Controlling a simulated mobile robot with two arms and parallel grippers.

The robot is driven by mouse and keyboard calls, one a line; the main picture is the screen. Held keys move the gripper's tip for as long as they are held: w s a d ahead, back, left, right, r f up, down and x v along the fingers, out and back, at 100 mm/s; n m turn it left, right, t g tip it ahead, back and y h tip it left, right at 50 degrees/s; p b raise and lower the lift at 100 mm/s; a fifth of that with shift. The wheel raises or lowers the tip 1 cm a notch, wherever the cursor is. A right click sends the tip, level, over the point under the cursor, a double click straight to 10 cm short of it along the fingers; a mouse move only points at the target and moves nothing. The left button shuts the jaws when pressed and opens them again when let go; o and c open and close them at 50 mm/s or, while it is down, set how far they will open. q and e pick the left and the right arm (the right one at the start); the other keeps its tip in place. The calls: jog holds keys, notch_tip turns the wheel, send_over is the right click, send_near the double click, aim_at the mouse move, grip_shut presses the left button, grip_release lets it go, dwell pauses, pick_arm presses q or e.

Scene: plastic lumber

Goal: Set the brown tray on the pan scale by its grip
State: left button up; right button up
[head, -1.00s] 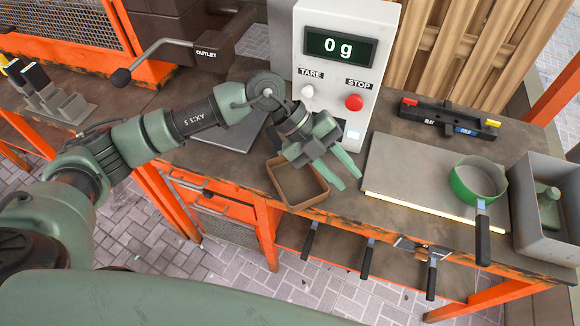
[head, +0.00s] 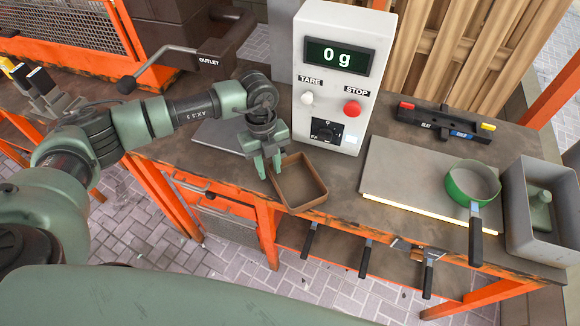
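The brown tray (head: 306,205) is a small, open, square-cornered box near the front edge of the bench. The pan scale (head: 297,62) is a white housing reading 0 g. A flat grey plate (head: 213,134), apparently its pan, lies to its left, partly hidden by my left arm. My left gripper (head: 269,171) points down at the tray's left rim, with a gap between its two green fingers. I cannot tell whether the fingers straddle the rim or touch it. The tray's grip cannot be made out. My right gripper is out of view.
A pale board (head: 405,177) with a lit front edge lies to the right. A green pan (head: 472,183) stands on it, its handle over the front edge. A grey bin (head: 548,235) is at far right. A brown outlet spout (head: 206,57) is behind my arm.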

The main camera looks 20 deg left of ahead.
pick_arm(q)
jog(key=shift+f, duration=0.2)
grip_shut()
dwell(1.3)
